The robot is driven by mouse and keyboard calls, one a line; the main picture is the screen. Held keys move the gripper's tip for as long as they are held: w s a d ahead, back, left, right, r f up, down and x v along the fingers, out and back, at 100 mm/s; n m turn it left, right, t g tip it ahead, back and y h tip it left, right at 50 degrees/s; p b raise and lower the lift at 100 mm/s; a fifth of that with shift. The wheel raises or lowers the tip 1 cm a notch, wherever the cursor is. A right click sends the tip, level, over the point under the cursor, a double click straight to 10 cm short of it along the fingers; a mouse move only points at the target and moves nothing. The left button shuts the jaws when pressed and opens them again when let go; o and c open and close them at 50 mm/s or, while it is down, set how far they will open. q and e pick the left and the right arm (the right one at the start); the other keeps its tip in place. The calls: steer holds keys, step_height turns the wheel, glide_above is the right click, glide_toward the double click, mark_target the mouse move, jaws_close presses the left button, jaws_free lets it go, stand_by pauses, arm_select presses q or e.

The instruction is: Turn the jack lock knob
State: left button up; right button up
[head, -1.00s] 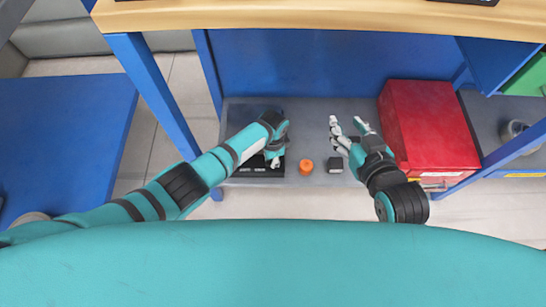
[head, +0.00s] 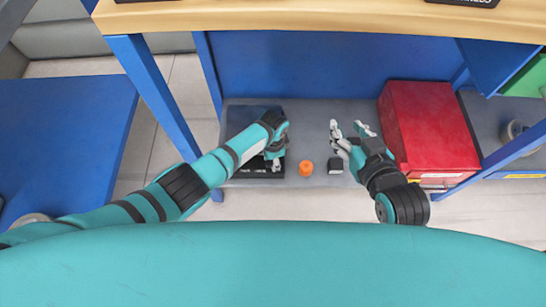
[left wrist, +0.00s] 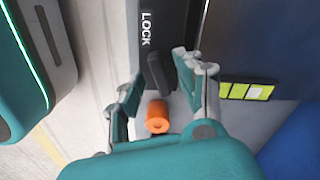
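The dark jack box (head: 238,172) lies on the grey lower shelf. It also shows in the left wrist view (left wrist: 178,18), with the word LOCK on its edge. A black lock knob (left wrist: 158,73) sticks out beside that word. My left gripper (head: 276,158) is at the box's right end. In the left wrist view, the spread fingers of my left gripper (left wrist: 160,74) are on either side of the knob; contact is not clear. The knob is hidden in the head view. My right gripper (head: 349,130) is open and empty above the shelf.
An orange cylinder (head: 306,168) and a small black block (head: 336,165) stand on the shelf between my grippers. A red toolbox (head: 430,125) stands right of my right gripper. The wooden tabletop (head: 320,18) overhangs the shelf, with blue legs at the sides.

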arm_select(q)
step_height(320, 180, up, 12)
stand_by(0.5)
stand_by(0.4)
